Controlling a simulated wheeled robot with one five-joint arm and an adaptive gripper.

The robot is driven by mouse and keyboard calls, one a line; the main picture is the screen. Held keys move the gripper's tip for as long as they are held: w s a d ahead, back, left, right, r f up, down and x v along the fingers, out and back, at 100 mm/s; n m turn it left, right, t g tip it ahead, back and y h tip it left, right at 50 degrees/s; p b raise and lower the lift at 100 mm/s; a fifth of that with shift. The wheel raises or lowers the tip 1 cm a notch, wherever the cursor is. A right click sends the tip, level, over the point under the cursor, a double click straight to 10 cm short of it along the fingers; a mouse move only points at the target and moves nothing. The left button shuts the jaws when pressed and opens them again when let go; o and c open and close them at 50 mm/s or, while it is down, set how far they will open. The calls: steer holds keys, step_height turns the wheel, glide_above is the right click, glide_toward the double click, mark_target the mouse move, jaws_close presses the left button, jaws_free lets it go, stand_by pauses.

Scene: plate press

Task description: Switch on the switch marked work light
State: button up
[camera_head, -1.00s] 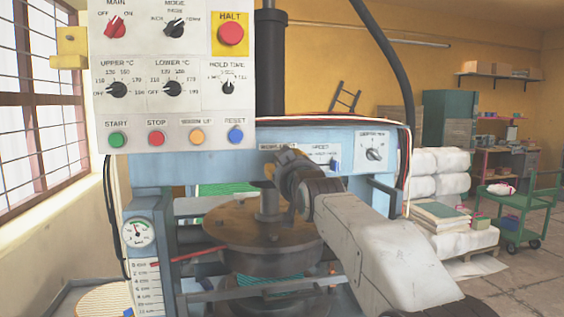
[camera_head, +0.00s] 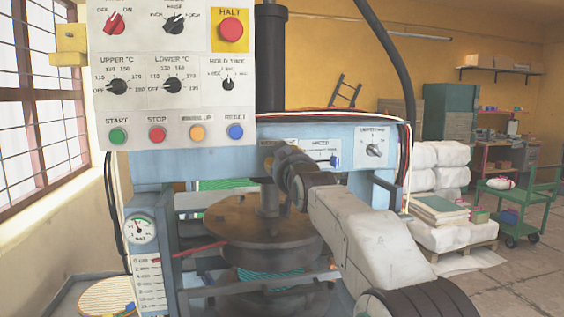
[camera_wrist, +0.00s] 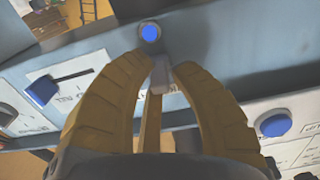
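The blue front panel of the press (camera_head: 350,135) carries labelled controls. A small grey lever (camera_wrist: 164,78) shows between the fingertips, in front of a pale label plate (camera_wrist: 180,140). I take it for the work light switch. I cannot tell whether a finger touches it. A round blue button or lamp (camera_wrist: 150,33) is just beyond the tips.
A slider with a blue knob (camera_wrist: 42,90) and another blue knob (camera_wrist: 275,124) flank the fingers. The control box (camera_head: 175,110) with dials and buttons hangs at upper left. The round press plate (camera_head: 262,220) is below my gripper.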

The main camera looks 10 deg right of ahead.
jaws_close()
steer(key=shift+r+g+p, duration=0.3)
steer(key=shift+r+p, duration=0.15)
steer(key=shift+p, duration=0.6)
steer(key=g+p, duration=0.1)
steer(key=p, duration=0.3)
steer(key=r+g+p, duration=0.1)
steer(key=p, duration=0.3)
steer(key=shift+w+g, duration=0.1)
steer(key=shift+g, duration=0.2)
steer(key=shift+p, duration=0.4)
steer(key=shift+f+g+p, duration=0.2)
steer(key=shift+g+p, duration=0.2)
steer(key=shift+o, duration=2.3)
jaws_free()
steer(key=shift+f, duration=0.15)
